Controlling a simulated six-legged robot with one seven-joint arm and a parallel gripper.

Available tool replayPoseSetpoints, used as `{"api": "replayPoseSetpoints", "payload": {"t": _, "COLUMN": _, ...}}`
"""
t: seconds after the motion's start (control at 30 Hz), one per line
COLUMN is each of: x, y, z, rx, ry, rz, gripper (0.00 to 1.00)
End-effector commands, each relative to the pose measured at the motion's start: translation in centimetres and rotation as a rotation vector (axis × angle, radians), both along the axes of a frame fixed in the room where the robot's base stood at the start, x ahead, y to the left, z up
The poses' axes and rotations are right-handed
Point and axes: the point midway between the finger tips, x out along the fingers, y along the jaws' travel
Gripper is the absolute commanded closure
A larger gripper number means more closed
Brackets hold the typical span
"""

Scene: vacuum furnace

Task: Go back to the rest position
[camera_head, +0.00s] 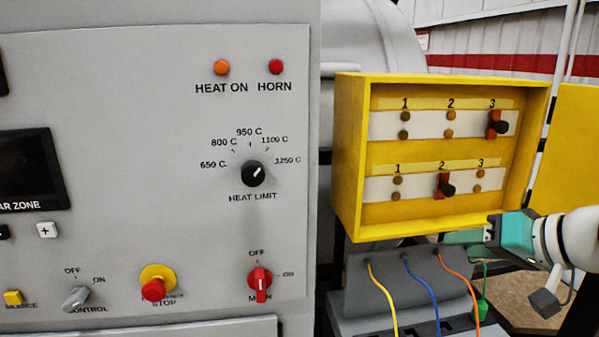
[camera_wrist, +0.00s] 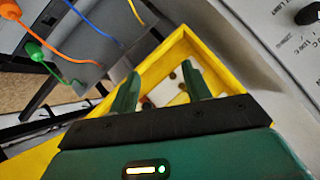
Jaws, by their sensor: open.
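My gripper (camera_wrist: 160,90) is open and empty in the wrist view, with its two green fingers apart. The open yellow box (camera_wrist: 182,40) lies beyond the fingertips there. In the head view my gripper (camera_head: 490,235) is at the lower right, just below the yellow box (camera_head: 345,160), and its fingers are hard to make out. The box holds two rows marked 1, 2 and 3. In the upper row a red piece with a black knob (camera_head: 500,127) sits at 3. In the lower row another black-knobbed red piece (camera_head: 446,188) sits at 2.
A grey control panel (camera_head: 120,110) with a heat limit knob (camera_head: 254,173) and a red main switch (camera_head: 260,280) fills the left. Yellow, blue and orange cables (camera_head: 430,295) hang below the box. The box's yellow door (camera_head: 570,150) stands open at the right.

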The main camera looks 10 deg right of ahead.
Motion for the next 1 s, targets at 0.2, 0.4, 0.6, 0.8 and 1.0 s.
{"api": "replayPoseSetpoints", "payload": {"t": 0.2, "x": -2.2, "y": 11.3, "z": -8.6, "rx": -0.139, "ry": 0.308, "rz": 0.095, "gripper": 0.52}}
{"api": "replayPoseSetpoints", "payload": {"t": 0.4, "x": -5.7, "y": 16.6, "z": -14.4, "rx": -0.379, "ry": 0.421, "rz": 0.115, "gripper": 0.52}}
{"api": "replayPoseSetpoints", "payload": {"t": 0.6, "x": -7.3, "y": 18.1, "z": -16.6, "rx": -0.523, "ry": 0.408, "rz": 0.106, "gripper": 0.52}}
{"api": "replayPoseSetpoints", "payload": {"t": 0.8, "x": -7.4, "y": 18.1, "z": -16.9, "rx": -0.537, "ry": 0.407, "rz": 0.102, "gripper": 0.52}}
{"api": "replayPoseSetpoints", "payload": {"t": 1.0, "x": -7.4, "y": 18.1, "z": -16.8, "rx": -0.536, "ry": 0.407, "rz": 0.101, "gripper": 0.52}}
